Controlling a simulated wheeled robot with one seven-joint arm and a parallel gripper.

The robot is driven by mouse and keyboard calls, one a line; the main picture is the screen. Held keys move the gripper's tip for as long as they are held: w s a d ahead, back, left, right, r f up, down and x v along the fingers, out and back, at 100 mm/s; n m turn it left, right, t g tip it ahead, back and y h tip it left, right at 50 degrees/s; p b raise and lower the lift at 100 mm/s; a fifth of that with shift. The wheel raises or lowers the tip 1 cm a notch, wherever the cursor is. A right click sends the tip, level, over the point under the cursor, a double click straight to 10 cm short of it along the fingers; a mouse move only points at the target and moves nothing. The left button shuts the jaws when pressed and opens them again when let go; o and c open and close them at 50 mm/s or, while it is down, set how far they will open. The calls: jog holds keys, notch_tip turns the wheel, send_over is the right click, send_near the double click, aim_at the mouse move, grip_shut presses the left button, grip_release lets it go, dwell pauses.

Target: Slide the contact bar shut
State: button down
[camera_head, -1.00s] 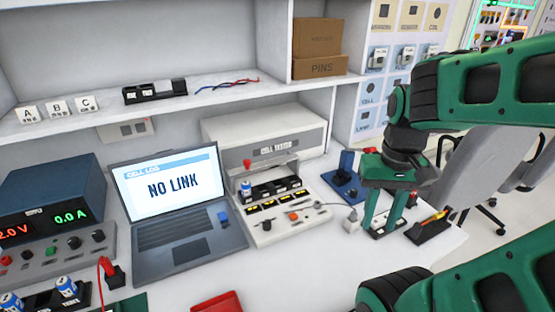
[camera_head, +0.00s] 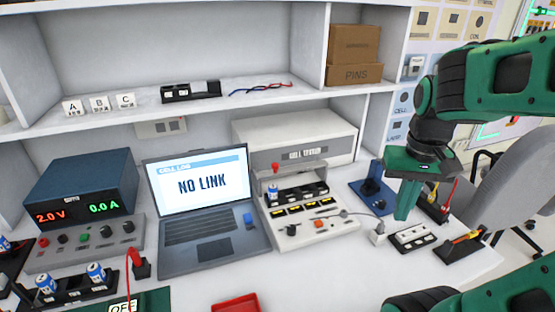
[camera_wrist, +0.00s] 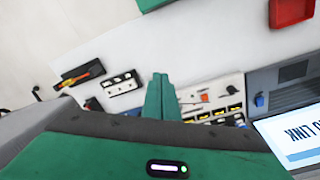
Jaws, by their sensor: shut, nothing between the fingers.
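The cell tester (camera_head: 262,132) stands at the back middle of the bench, with a pale front panel (camera_head: 318,230) holding black cell slots (camera_head: 297,193). A blue-and-white cell (camera_head: 271,193) sits at the left end of the slots. A red knob (camera_head: 275,167) stands above that end; I cannot tell for sure which part is the contact bar. My gripper (camera_head: 404,215) points down, right of the tester and apart from it, with its fingers together and empty. The fingers also show in the wrist view (camera_wrist: 160,95), with part of the panel (camera_wrist: 205,92) beside them.
A blue fixture (camera_head: 372,195) stands between the tester and my gripper. A small white plug (camera_head: 378,234), a socket strip (camera_head: 412,236) and a black tool tray (camera_head: 460,247) lie nearby. The laptop (camera_head: 208,210) reads NO LINK. A red tray (camera_head: 236,304) is in front.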

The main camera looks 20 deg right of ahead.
jog(key=w+a+r+n+t, duration=0.1)
jog(key=w+a+r, duration=0.1)
jog(key=w, duration=0.9)
jog(key=w+a+r+n+t, duration=0.1)
jog(key=w+r, duration=0.1)
jog(key=w, duration=1)
jog(key=w+a+f+n, duration=0.1)
jog(key=w+a, duration=0.5)
jog(key=w, duration=0.3)
jog(key=w+a+f+n+t, duration=0.1)
jog(key=w+a, duration=0.5)
jog(key=w, duration=0.4)
jog(key=shift+w+t, duration=0.15)
jog(key=shift+t, duration=0.15)
notch_tip(320, 180, down, 10)
jog(key=shift+s+r, duration=0.25)
jog(key=shift+s, duration=0.1)
